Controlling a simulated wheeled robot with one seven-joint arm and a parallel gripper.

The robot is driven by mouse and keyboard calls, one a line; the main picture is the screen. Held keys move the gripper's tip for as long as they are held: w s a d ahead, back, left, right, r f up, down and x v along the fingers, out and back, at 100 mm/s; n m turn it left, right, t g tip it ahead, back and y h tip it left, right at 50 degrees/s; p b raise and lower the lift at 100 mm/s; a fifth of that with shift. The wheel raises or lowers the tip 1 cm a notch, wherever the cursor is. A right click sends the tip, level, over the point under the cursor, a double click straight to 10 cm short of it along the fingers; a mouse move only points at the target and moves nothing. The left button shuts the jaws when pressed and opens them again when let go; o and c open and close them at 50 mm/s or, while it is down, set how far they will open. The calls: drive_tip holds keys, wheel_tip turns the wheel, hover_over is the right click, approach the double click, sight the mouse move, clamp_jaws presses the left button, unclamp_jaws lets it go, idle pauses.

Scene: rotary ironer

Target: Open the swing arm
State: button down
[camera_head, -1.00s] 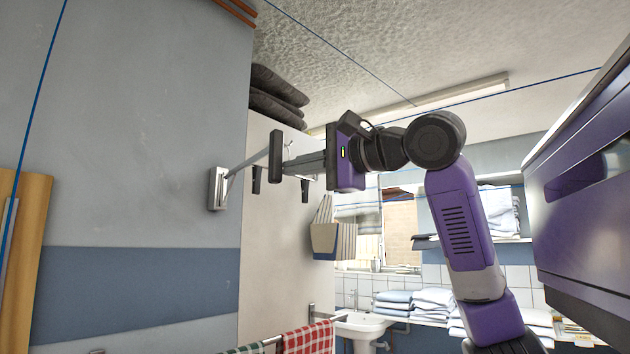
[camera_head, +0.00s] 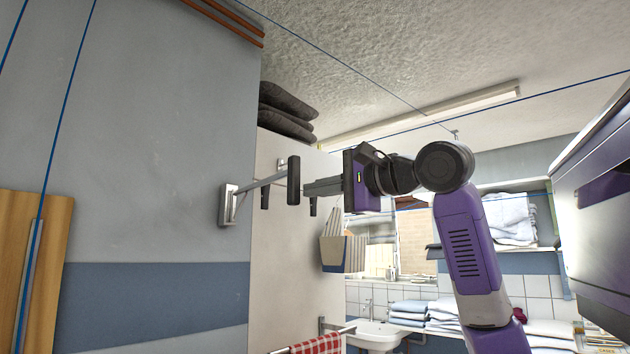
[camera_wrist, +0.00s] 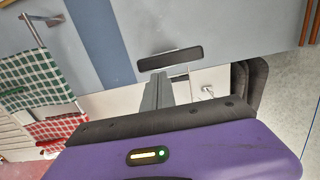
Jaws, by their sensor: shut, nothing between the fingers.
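The swing arm is a thin grey arm (camera_head: 262,183) reaching out from a pale bracket (camera_head: 228,204) on the grey wall. A dark upright bar (camera_head: 293,180) stands at its outer end and looks like its handle. My gripper (camera_head: 305,187) is shut and empty, its grey fingers pointing left at the bar. The tips are at or very close to the bar; I cannot tell whether they touch. In the wrist view, the dark bar (camera_wrist: 170,58) lies across just beyond my shut fingers (camera_wrist: 157,92). The bracket is not clearly visible there.
A white panel (camera_head: 285,270) with dark hooks stands behind my gripper. Below are a towel rail with a red checked towel (camera_head: 318,345) and a sink (camera_head: 378,335). A purple and grey machine (camera_head: 600,230) is close on the right. Wooden boards (camera_head: 35,250) stand at left.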

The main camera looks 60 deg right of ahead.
drive_tip(key=a+b+v, duration=0.1)
drive_tip(key=b+v, duration=0.1)
drive_tip(key=v, duration=0.7)
drive_tip(key=shift+s+a, duration=0.15)
